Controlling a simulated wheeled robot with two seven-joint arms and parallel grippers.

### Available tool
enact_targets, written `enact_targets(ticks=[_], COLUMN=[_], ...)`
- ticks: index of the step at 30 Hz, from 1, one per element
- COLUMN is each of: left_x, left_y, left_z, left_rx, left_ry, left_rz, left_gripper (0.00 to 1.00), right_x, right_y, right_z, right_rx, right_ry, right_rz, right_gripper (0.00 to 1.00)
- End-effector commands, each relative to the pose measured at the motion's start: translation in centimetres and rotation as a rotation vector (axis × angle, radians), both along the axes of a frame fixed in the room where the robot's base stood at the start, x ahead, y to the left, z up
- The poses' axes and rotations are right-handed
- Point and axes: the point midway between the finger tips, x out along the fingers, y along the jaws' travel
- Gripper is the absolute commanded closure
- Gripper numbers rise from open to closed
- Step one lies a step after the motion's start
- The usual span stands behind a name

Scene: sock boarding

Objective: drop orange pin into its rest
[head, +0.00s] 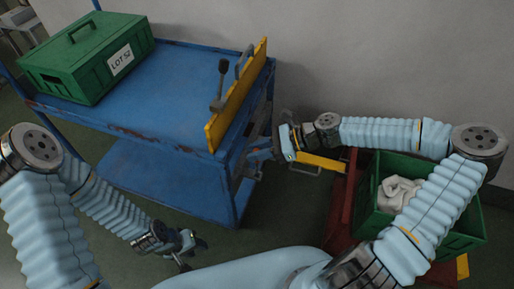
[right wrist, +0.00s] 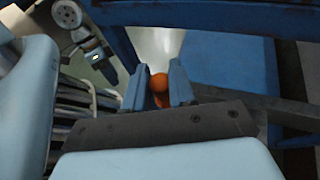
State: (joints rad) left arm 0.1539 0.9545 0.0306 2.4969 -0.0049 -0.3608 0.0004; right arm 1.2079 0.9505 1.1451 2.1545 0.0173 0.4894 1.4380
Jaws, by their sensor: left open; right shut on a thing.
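The orange pin (right wrist: 158,84) shows in the right wrist view as a rounded orange end between my right gripper's fingers (right wrist: 157,90), which are shut on it. In the head view my right gripper (head: 258,153) is beside the right end of the blue cart, below the yellow upright board. The pin cannot be made out there. My left gripper (head: 186,250) is open and empty, low in front of the cart. I cannot pick out the pin's rest in either view; the area around the right gripper is partly hidden.
The blue cart (head: 175,85) carries a green case (head: 88,58) labelled LOT 52, a yellow upright board (head: 236,97) and a dark-knobbed lever (head: 221,80). At right, a green crate (head: 459,245) holds white cloth (head: 398,192) beside a red frame (head: 341,212). The cart top's middle is clear.

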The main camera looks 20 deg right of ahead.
Motion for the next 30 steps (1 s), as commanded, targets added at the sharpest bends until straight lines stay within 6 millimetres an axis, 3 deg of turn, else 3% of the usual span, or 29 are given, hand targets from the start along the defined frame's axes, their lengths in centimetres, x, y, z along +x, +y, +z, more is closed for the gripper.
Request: enact_targets(ticks=[30], left_x=[0.0], left_y=[0.1], left_z=[-2.3], left_rx=[0.003], left_ry=[-0.001], left_rz=[0.004], left_gripper=[0.57], right_x=[0.0], right_y=[0.0], right_z=[-6.0], right_rx=[0.0], right_ry=[0.001], right_rz=[-0.001], right_gripper=[1.0])
